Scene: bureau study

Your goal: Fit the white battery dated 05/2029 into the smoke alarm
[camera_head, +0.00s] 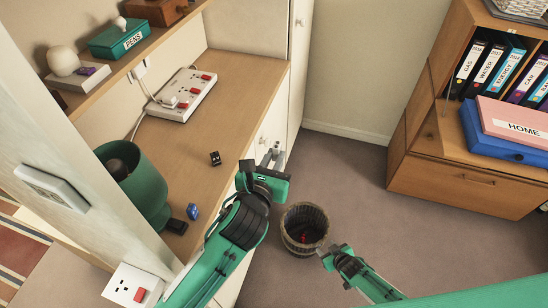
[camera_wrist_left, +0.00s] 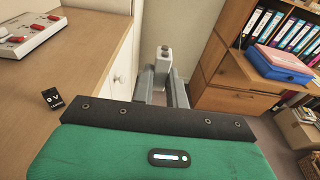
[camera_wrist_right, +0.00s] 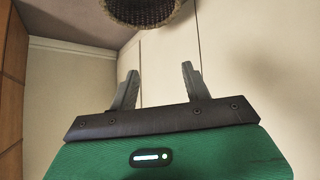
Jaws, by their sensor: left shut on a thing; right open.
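My left gripper (camera_head: 272,160) is shut on a small pale block with a grey top, which looks like the white battery (camera_wrist_left: 164,58). It holds it upright beyond the front edge of the desk. No date can be read on it. In the left wrist view the fingers (camera_wrist_left: 163,80) close around its lower part. My right gripper (camera_head: 340,254) is low beside the waste bin. In the right wrist view (camera_wrist_right: 159,85) its fingers are apart and empty. I cannot make out the smoke alarm in any view.
On the desk (camera_head: 235,95) lie a black block (camera_head: 215,158), a blue block (camera_head: 193,211) and a dark block (camera_head: 177,226), near a green lamp (camera_head: 145,185). A power strip (camera_head: 186,94) lies further back. The bin (camera_head: 290,222) holds something red. A cabinet (camera_head: 465,182) stands right.

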